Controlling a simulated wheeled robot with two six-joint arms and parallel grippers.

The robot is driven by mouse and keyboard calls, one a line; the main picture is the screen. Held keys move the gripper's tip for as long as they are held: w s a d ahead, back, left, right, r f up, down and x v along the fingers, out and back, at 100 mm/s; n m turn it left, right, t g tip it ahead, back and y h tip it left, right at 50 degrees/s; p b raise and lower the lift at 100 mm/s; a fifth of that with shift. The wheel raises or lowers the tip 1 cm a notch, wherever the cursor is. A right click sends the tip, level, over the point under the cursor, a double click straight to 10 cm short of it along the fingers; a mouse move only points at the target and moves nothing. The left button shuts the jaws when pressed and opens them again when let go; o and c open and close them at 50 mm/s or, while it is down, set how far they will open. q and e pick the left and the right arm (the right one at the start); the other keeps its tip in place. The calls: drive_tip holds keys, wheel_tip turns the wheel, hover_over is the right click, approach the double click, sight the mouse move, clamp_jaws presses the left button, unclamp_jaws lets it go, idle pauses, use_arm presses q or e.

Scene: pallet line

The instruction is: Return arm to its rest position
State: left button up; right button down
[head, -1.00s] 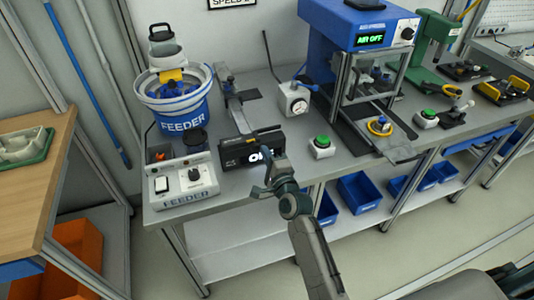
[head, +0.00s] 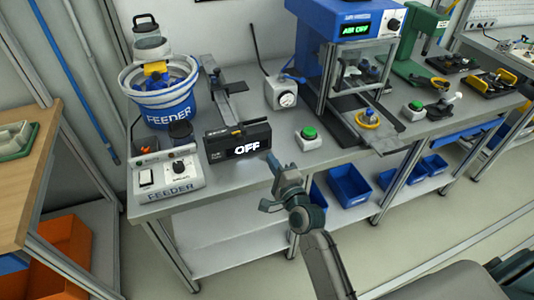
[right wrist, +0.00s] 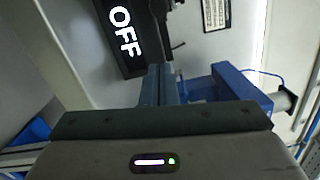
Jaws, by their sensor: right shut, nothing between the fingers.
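My right arm reaches in from the bottom of the head view. Its grey gripper (head: 271,184) is in front of the bench edge, apart from the black display box (head: 238,142) that reads OFF. The gripper is shut and holds nothing. In the right wrist view the OFF display (right wrist: 124,34) shows at the upper left, beyond the gripper. My left gripper is not in the head view.
The grey bench (head: 240,184) carries a blue feeder bucket (head: 165,105), a feeder control box (head: 168,174), a green button (head: 309,133) and a blue press (head: 345,32). Blue bins (head: 350,185) stand on the lower shelf. Open floor lies in front.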

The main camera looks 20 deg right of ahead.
drive_tip(key=s+d+f+n+g, duration=0.1)
drive_tip(key=s+f+n+g, duration=0.3)
drive_tip(key=f, duration=0.9)
drive_tip(key=s+d+f+n+g+h, duration=0.15)
drive_tip(key=s+f, duration=0.45)
drive_tip(key=f, duration=0.7)
drive_tip(key=s+d+f+n+g, duration=0.2)
drive_tip(key=s+f+n+g, duration=0.3)
drive_tip(key=f, duration=0.8)
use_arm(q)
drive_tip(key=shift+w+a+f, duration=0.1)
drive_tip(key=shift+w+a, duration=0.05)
use_arm(e)
drive_tip(key=s+d+f+n+g, duration=0.2)
drive_tip(key=s+f, duration=0.5)
drive_tip(key=s, duration=0.4)
drive_tip(key=s+d+f+n+g+h, duration=0.1)
drive_tip(key=s+f, duration=0.5)
drive_tip(key=s, duration=0.6)
drive_tip(key=s+d+f+n+g, duration=0.3)
drive_tip(key=s+f, duration=0.4)
drive_tip(key=s, duration=0.5)
drive_tip(key=shift+s+d+f+n, duration=0.15)
drive_tip(key=shift+d+f+n, duration=0.2)
drive_tip(key=shift+d+n, duration=0.65)
